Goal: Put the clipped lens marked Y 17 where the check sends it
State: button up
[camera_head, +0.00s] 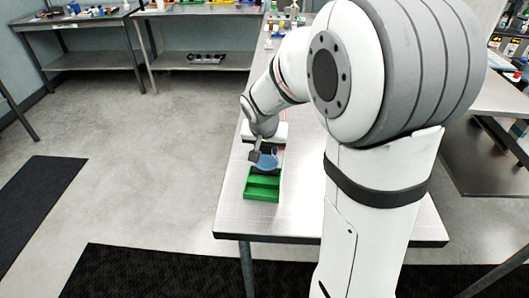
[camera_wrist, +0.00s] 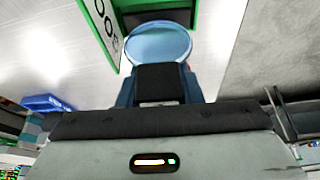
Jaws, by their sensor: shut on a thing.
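My gripper (camera_head: 258,156) is at the end of the arm, over the table in front of me. It is shut on the clipped lens (camera_wrist: 158,42), a round pale-blue disc in a blue clip. The lens also shows in the head view (camera_head: 267,160), just above the far part of a green tray (camera_head: 263,197). In the wrist view the lens is in front of the gripper, with green tray edges beyond it. No Y 17 mark is readable. A white card with a green border and black rings (camera_wrist: 101,22) stands left of the lens in the wrist view.
The metal table (camera_head: 300,215) has bare surface around the tray. A white object (camera_head: 280,131) lies behind the gripper. More bottles and small items stand farther back on the table. A blue container (camera_wrist: 46,103) shows at the left in the wrist view. Dark mats lie on the floor.

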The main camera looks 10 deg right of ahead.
jog(key=shift+f, duration=1)
jog(key=shift+f, duration=0.2)
jog(key=o, duration=1)
jog(key=shift+r, duration=0.1)
jog(key=shift+o, duration=0.2)
